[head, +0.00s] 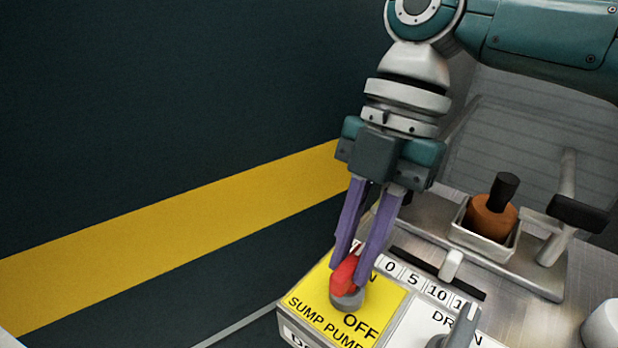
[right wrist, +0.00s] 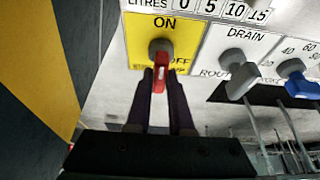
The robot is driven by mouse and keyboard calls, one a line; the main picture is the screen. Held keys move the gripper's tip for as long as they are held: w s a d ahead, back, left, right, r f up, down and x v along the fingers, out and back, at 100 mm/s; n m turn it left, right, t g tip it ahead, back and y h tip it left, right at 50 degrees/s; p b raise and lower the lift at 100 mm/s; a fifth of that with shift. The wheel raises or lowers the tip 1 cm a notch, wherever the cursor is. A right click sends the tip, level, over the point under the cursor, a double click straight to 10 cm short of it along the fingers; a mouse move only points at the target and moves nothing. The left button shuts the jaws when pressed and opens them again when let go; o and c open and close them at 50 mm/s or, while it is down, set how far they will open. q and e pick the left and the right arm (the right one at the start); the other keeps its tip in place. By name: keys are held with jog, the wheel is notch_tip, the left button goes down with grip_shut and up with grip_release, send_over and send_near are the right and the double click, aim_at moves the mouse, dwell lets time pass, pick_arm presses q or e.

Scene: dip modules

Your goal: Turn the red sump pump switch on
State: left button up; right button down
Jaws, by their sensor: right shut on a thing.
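The red sump pump switch (head: 345,272) sits on a yellow plate (head: 325,284) marked ON, OFF and SUMP PUMP, on a grey round base. My right gripper (head: 350,272) comes down over it from above, with its purple fingers shut on the red handle. In the right wrist view the red handle (right wrist: 159,78) lies between the fingertips and points toward the gripper, with ON above the knob and OFF partly hidden to its lower right. In the head view a finger partly covers ON. My left gripper is not in view.
A drain selector with a grey knob (right wrist: 238,75) is right of the yellow plate, then a blue knob (right wrist: 298,78). A numbered slider strip (head: 452,264) runs behind. A brown pot with a black handle (head: 492,215) stands in a tray. A dark wall with a yellow stripe (head: 180,222) is at left.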

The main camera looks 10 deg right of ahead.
jog(key=c, duration=0.8)
grip_release()
jog(key=p+v, duration=0.2)
jog(key=v, duration=0.8)
